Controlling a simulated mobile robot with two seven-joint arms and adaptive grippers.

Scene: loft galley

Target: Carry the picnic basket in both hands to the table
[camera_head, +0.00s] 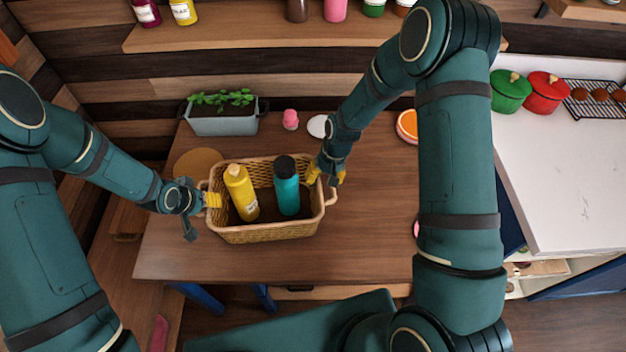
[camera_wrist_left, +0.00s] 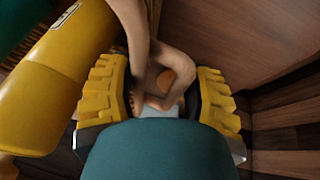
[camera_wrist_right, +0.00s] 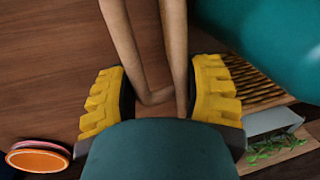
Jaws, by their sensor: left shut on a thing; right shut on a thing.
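The wicker picnic basket (camera_head: 265,233) is over the wooden table (camera_head: 375,240) and looks level; I cannot tell whether its bottom touches the tabletop. A yellow bottle (camera_head: 241,193) and a teal bottle with a dark cap (camera_head: 287,192) stand in it. My left gripper (camera_head: 213,199) is shut on the basket's left handle, whose loop (camera_wrist_left: 165,62) passes between the yellow fingers in the left wrist view. My right gripper (camera_head: 326,177) is shut on the right handle (camera_head: 332,196); that handle also shows between the fingers in the right wrist view (camera_wrist_right: 175,50).
On the table behind the basket are a grey planter (camera_head: 222,124), a pink item (camera_head: 290,120), a white disc (camera_head: 318,126) and a round brown mat (camera_head: 197,163). An orange bowl (camera_head: 408,126) is at the right. The front of the tabletop is clear.

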